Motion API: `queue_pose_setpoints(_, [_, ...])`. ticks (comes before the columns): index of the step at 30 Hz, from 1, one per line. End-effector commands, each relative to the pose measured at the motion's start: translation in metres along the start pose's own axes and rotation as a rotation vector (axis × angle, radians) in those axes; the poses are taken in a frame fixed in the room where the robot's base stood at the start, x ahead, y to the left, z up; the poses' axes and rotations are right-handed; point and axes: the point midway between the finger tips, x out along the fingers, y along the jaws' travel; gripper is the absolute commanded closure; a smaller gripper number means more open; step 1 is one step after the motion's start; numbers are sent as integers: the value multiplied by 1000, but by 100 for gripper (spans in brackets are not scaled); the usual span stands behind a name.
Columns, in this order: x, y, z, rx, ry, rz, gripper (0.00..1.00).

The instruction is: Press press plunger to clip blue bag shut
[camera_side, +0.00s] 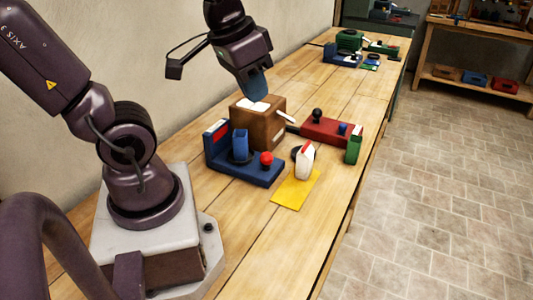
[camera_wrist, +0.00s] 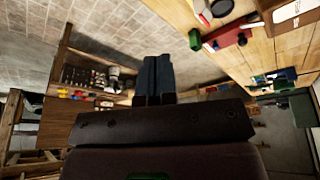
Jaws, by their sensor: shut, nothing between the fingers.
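My gripper (camera_side: 259,93) has blue-grey fingers that are shut and empty, pointing down just above a brown wooden box (camera_side: 271,129). The shut fingers also show in the wrist view (camera_wrist: 156,75). In front of the box, in the side view, stands a blue fixture (camera_side: 258,178) with a low base and a raised back wall. A round red knob (camera_side: 266,158) sits at its right end; I cannot tell if this is the press plunger. A blue upright piece (camera_side: 240,143), possibly the blue bag, stands on the base. My gripper is apart from the fixture, behind and above it.
A red fixture (camera_side: 325,131) with a black knob and a green block (camera_side: 354,146) stand right of the box. A white and red item (camera_side: 305,162) stands by a yellow mat (camera_side: 293,192). More fixtures (camera_side: 343,55) are at the far end. The bench front right is clear.

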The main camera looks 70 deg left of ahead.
Motion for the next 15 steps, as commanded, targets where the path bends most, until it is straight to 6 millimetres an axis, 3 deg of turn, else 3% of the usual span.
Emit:
queue_pose_setpoints(6, [45, -36, -3, -369, -220, 77, 100])
queue_pose_setpoints(15, [103, -86, -6, -941, -398, 273, 100])
